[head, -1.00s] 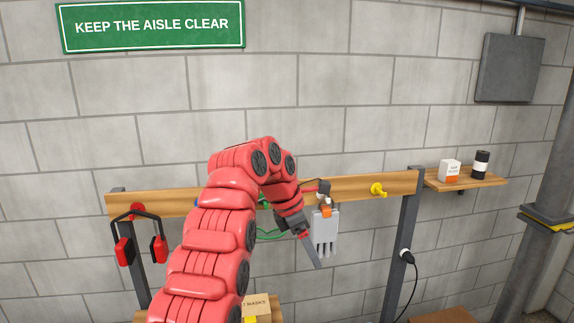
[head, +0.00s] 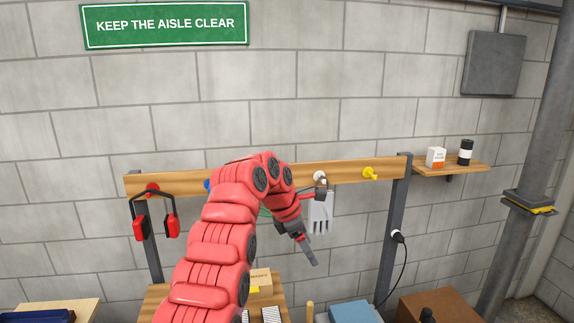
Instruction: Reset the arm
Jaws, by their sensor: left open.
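My left arm, red and segmented, rises from the bottom of the head view and bends over in front of the wooden peg board (head: 335,171). My left gripper (head: 311,258) is at its end, pointing down and to the right, open, with nothing seen between its fingers. It shows just below and in front of a grey glove (head: 321,213) hanging from a peg. Red ear muffs (head: 141,228) hang at the board's left end. A yellow peg (head: 370,173) at the right is bare. A blue peg is partly hidden by my arm. My right gripper is not in view.
A small shelf (head: 478,168) at the right holds a white-and-orange box (head: 436,157) and a black-and-white can (head: 465,152). Below are a cardboard box (head: 261,279), a blue item (head: 354,312) and a brown box (head: 447,307). A dark post (head: 397,215) stands right of the gripper.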

